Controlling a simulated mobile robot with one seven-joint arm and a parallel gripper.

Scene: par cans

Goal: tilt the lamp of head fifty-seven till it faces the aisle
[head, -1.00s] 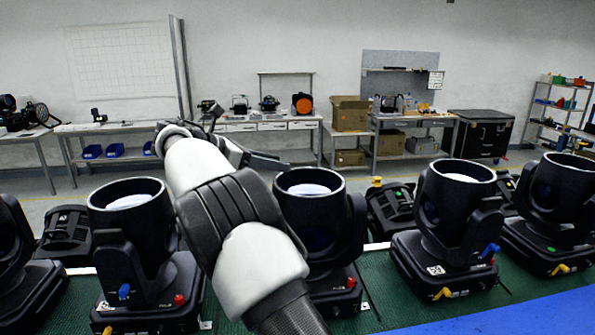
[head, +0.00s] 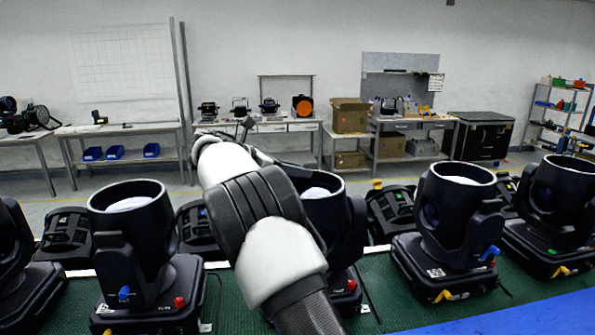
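Several black moving-head lamps stand in a row on a green mat (head: 385,318). One lamp (head: 130,225) is left of my arm, with its lens facing up. A second lamp (head: 338,225) stands behind my arm, partly covered, also facing up. A third lamp (head: 450,205) and a fourth (head: 555,195) are to the right, open ends upward. No number can be read, so I cannot tell which is head fifty-seven. My arm reaches up from the bottom, between the left and second lamps. My gripper's fingers cannot be made out behind the forearm and wrist.
Another lamp (head: 12,250) is cut off at the left edge. More black units (head: 66,232) lie behind the row. A blue surface (head: 520,315) is at the front right. Beyond the grey floor stand workbenches (head: 125,130), a black case (head: 482,137) and a shelf (head: 560,115).

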